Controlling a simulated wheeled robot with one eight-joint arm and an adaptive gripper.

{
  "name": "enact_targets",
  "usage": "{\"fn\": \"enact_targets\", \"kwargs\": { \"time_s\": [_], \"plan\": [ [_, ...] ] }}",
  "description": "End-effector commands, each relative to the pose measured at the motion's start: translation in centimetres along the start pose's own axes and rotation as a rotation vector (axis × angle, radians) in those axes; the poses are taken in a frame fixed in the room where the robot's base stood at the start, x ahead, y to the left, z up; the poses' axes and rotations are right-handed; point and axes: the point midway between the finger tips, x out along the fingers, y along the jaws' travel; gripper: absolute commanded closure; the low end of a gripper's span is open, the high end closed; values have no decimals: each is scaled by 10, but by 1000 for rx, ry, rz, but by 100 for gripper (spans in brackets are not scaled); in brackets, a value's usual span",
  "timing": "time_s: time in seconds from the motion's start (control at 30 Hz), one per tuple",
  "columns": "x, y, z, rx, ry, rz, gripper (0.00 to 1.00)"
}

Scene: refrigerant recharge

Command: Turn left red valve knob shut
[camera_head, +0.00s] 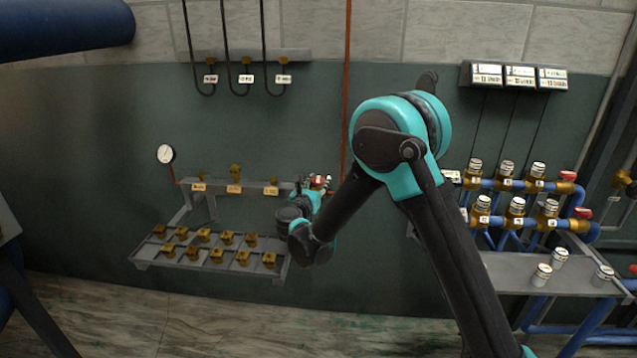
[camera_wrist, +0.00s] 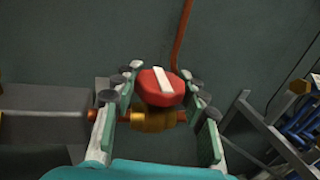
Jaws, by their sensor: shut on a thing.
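The left red valve knob (camera_wrist: 157,92) is in the middle of the wrist view, with a white bar across its top that tilts a little. It sits on a brass valve body (camera_wrist: 153,119) on a copper pipe. My gripper (camera_wrist: 161,88) is shut on the knob, with finger pads at its left and right sides. In the head view the knob (camera_head: 318,181) shows as a small red patch at the end of my arm, and my gripper (camera_head: 316,187) partly hides it. The valve body is not clear there.
A shelf rack (camera_head: 205,262) with several brass fittings stands left of the knob, with a round gauge (camera_head: 165,154) above it. At the right are blue pipes (camera_head: 505,186) with other red knobs (camera_head: 567,175). A copper pipe (camera_head: 347,90) runs up the wall.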

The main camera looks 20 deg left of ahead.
Motion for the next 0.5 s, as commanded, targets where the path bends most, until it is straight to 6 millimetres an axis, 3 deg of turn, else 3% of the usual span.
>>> {"fn": "enact_targets", "kwargs": {
  "time_s": [0.13, 0.17, 0.3, 0.5],
  "plan": [
    [0, 0, 0, 0, 0, 1, 87],
    [0, 0, 0, 0, 0, 1, 56],
    [0, 0, 0, 0, 0, 1, 38],
    [0, 0, 0, 0, 0, 1, 35]
  ]
}}
